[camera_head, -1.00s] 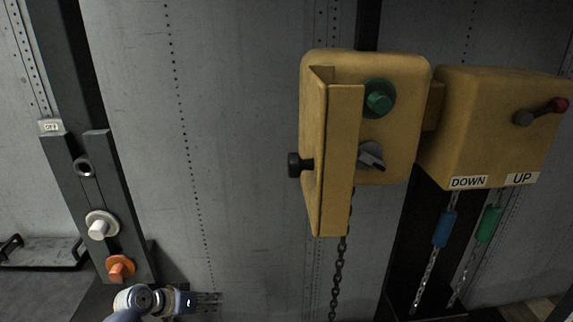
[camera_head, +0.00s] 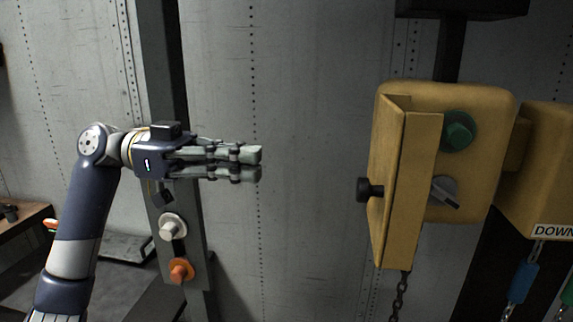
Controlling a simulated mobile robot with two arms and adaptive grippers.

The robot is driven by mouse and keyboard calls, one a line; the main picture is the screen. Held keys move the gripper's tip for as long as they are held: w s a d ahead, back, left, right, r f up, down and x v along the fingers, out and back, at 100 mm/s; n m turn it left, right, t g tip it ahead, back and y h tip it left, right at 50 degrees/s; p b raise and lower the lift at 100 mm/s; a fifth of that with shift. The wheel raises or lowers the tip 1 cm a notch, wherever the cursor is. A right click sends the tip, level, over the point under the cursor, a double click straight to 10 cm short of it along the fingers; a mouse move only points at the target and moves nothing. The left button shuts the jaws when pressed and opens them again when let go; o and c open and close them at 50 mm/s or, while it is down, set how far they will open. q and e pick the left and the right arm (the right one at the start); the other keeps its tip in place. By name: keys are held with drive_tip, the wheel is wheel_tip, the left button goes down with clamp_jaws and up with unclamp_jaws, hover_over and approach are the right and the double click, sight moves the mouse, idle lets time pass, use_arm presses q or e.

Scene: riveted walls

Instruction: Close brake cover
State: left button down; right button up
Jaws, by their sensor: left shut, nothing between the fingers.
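The brake cover (camera_head: 413,190) is a yellow hinged panel standing open at the left side of the yellow brake box (camera_head: 490,120). A black knob (camera_head: 366,190) sticks out from the cover's left side. Inside the box show a green button (camera_head: 459,134) and a grey switch lever (camera_head: 446,196). My left gripper (camera_head: 258,164) is shut and empty, pointing right. It is to the left of the cover, apart from it, a little higher than the knob in the picture. My right gripper is not in view.
A dark post behind my left gripper carries a white knob (camera_head: 171,228) and an orange knob (camera_head: 181,271). A chain (camera_head: 399,297) hangs below the brake box. A second yellow box (camera_head: 556,175) stands at the right. Bare wall shows between gripper and cover.

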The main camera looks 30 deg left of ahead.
use_arm(q)
drive_tip(key=p, duration=0.5)
approach(384, 175)
drive_tip(key=d, duration=0.2)
drive_tip(key=shift+w+d+f+p, duration=0.1)
drive_tip(key=shift+d+f+p, duration=0.15)
drive_tip(key=shift+d+p, duration=0.45)
drive_tip(key=shift+d, duration=0.25)
